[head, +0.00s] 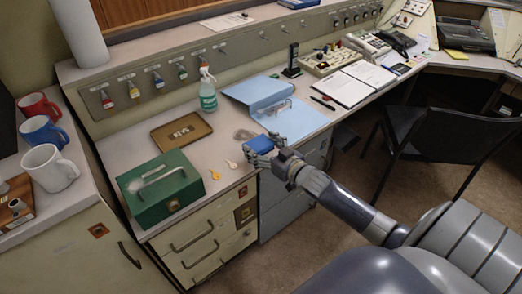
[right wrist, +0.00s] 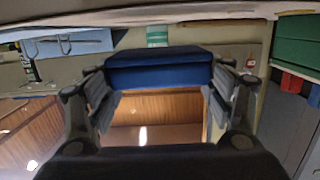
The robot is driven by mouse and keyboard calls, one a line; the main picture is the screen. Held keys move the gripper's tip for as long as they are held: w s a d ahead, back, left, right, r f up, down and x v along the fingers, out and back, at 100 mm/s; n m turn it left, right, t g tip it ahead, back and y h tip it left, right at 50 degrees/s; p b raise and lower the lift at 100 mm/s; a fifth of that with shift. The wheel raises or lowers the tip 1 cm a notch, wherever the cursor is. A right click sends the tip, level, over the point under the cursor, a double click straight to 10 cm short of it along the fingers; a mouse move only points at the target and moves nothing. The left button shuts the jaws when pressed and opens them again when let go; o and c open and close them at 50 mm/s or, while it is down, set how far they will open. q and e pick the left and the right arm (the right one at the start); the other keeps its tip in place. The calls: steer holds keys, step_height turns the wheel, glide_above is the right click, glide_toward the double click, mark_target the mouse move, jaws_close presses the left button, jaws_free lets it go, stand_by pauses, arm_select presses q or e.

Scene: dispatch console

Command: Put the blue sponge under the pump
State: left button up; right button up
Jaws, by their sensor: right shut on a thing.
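The blue sponge (head: 259,143) is in my right gripper (head: 268,154), held near the front edge of the desk beside the blue folder. In the right wrist view the sponge (right wrist: 158,74) spans between the two fingers of my right gripper (right wrist: 160,84). The pump is a bottle of green liquid with a white pump top (head: 207,92), standing upright near the back of the desk, behind and left of the sponge. Its green body (right wrist: 157,35) shows past the sponge in the right wrist view. My left gripper is not in view.
An open blue folder (head: 290,118) lies right of the bottle. Two key tags (head: 231,164) lie near the front edge. Bare desk (head: 222,130) lies before the bottle.

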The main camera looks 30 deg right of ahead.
mark_target(261, 151)
steer(key=shift+w+d+r, duration=0.1)
steer(key=shift+w+d, duration=0.2)
steer(key=shift+w, duration=0.4)
step_height(261, 151, down, 2)
steer(key=shift+s+f, duration=0.1)
steer(key=shift+f, duration=0.55)
steer(key=shift+f, duration=0.1)
steer(key=shift+f, duration=0.15)
steer(key=o, duration=0.9)
steer(key=shift+o, duration=0.2)
